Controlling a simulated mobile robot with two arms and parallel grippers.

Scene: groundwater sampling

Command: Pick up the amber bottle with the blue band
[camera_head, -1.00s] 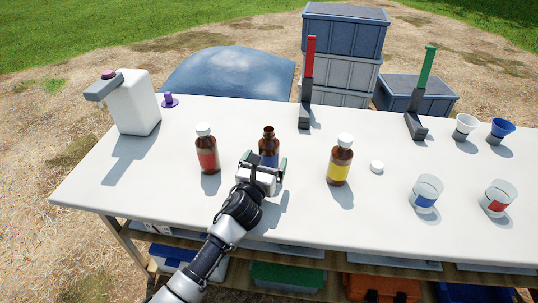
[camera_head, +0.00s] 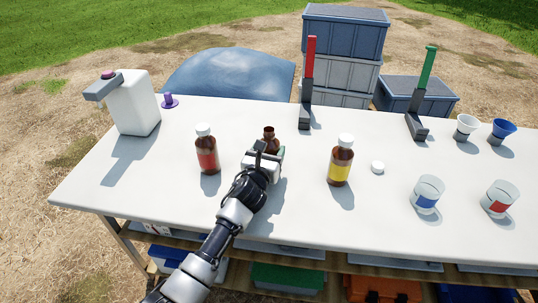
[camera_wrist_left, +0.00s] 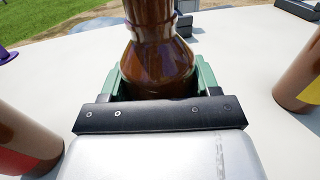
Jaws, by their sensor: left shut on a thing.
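The amber bottle with the blue band (camera_head: 269,139) stands upright and uncapped near the middle of the table. Only its brown neck and shoulder show in the head view; the gripper hides its band now. My left gripper (camera_head: 264,160) is shut on this bottle, its green fingers on either side of the body. In the left wrist view the bottle's shoulder and neck (camera_wrist_left: 156,55) rise between the fingers (camera_wrist_left: 155,85). I cannot tell whether the bottle's base is off the table. My right gripper is not in view.
A red-banded bottle (camera_head: 207,150) stands close on the left, a yellow-banded bottle (camera_head: 340,162) on the right. A white cap (camera_head: 377,167) lies beside the latter. A white jug (camera_head: 136,105), tool holders (camera_head: 305,115) and cups (camera_head: 427,193) stand on the table (camera_head: 300,215).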

